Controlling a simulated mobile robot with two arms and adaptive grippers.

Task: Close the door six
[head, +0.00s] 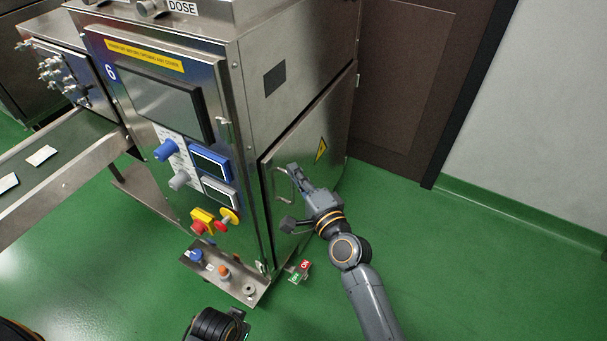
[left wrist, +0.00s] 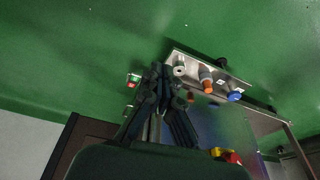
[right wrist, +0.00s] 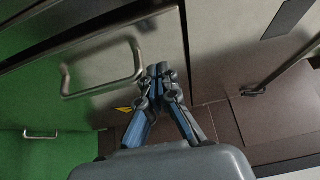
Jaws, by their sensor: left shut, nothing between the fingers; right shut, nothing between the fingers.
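Machine six is the steel cabinet marked with a blue 6 (head: 111,72). Its side door (head: 332,125) is a steel panel with a yellow warning triangle and a bent steel handle (head: 277,187). A dark gap runs along the door's top edge; the door looks slightly ajar. The handle also shows in the right wrist view (right wrist: 82,94). My right gripper (head: 293,170) is shut and empty in front of the door, beside the handle; I cannot tell whether they touch. My left gripper (left wrist: 160,72) is shut and empty, low near the machine's front; its fingertips are unclear in the head view.
A small shelf (head: 222,277) with coloured knobs juts from the machine's lower front. A red and green tag (head: 300,270) is near the door's lower corner. A conveyor (head: 70,160) with teabags is left. A brown door (head: 400,80) stands behind; green floor is clear at right.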

